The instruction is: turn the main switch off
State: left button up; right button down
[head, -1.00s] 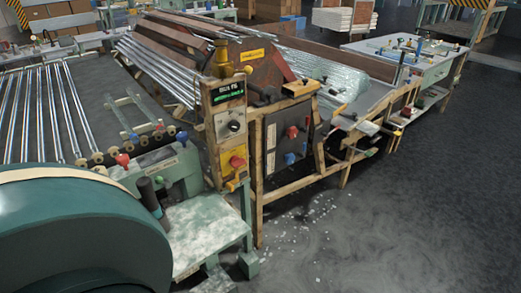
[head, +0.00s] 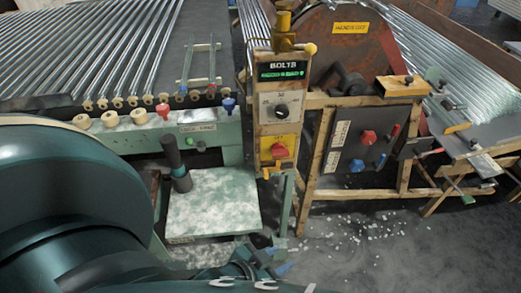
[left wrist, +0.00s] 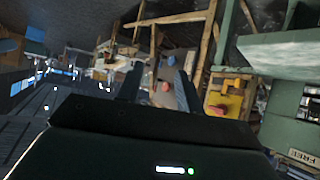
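The red rotary switch (head: 280,151) sits on a yellow plate (head: 266,145) low on the control post, under a grey dial and a green-lit display. In the left wrist view the yellow plate (left wrist: 236,88) and its red knob (left wrist: 217,109) are right of the fingers. My left gripper (head: 266,262) is low at the bottom of the head view, below the switch and apart from it. In the left wrist view its two dark fingers (left wrist: 158,75) are spread with nothing held between them. My right gripper is not in view.
A dark panel (head: 345,145) with red and blue knobs is right of the post. A green bench (head: 215,205) with a dark upright handle (head: 175,160) stands left of it. Wooden frame bars (head: 315,160) lie between post and panel. White bits litter the floor.

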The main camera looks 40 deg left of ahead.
aim_at(278, 151)
jog(key=i+l+u, duration=0.15)
jog(key=u, duration=0.2)
jog(key=i+l+u, duration=0.15)
jog(key=l+u, duration=0.25)
jog(key=i+l+u, duration=0.1)
jog(key=l+u, duration=0.25)
jog(key=i+l+u, duration=0.1)
jog(key=l+u, duration=0.25)
jog(key=l, duration=0.2)
